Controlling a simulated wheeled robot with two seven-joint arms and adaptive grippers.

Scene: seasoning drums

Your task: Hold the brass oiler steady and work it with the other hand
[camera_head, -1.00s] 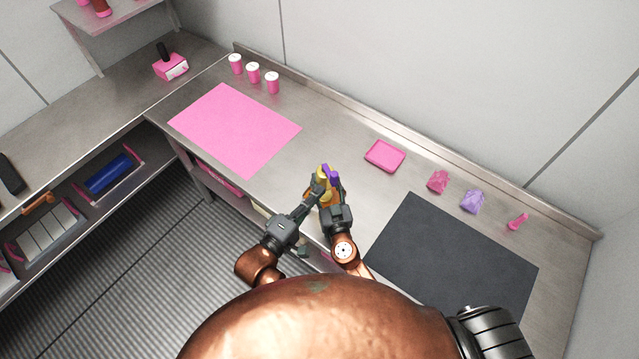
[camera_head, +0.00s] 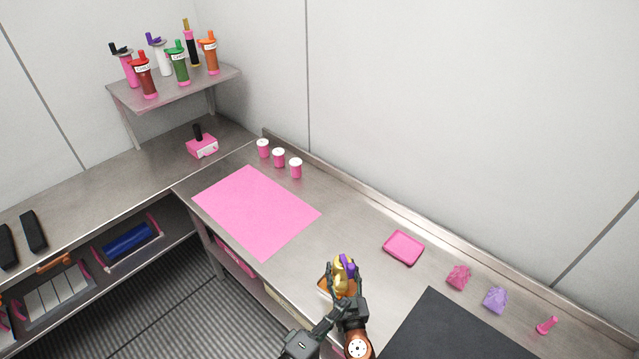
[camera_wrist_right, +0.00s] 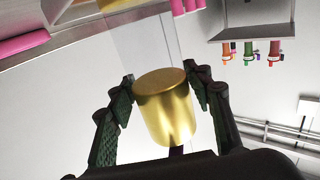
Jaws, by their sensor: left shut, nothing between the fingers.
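The brass oiler (camera_head: 341,278) is at the front edge of the steel counter, with purple and orange parts beside it. In the right wrist view its golden cylinder (camera_wrist_right: 165,108) sits between the two dark fingers of my right gripper (camera_wrist_right: 163,88). My right gripper (camera_head: 347,290) is shut on it and hides part of it in the head view. My left gripper (camera_head: 335,310) is shut and empty, just left of and below the oiler. I cannot tell whether it touches the oiler or my right gripper.
A pink mat (camera_head: 257,212), a pink tray (camera_head: 403,247) and a dark mat (camera_head: 455,330) lie on the counter. Pink white-lidded jars (camera_head: 278,157) stand at the back. Small pink and purple items (camera_head: 496,300) are at right.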

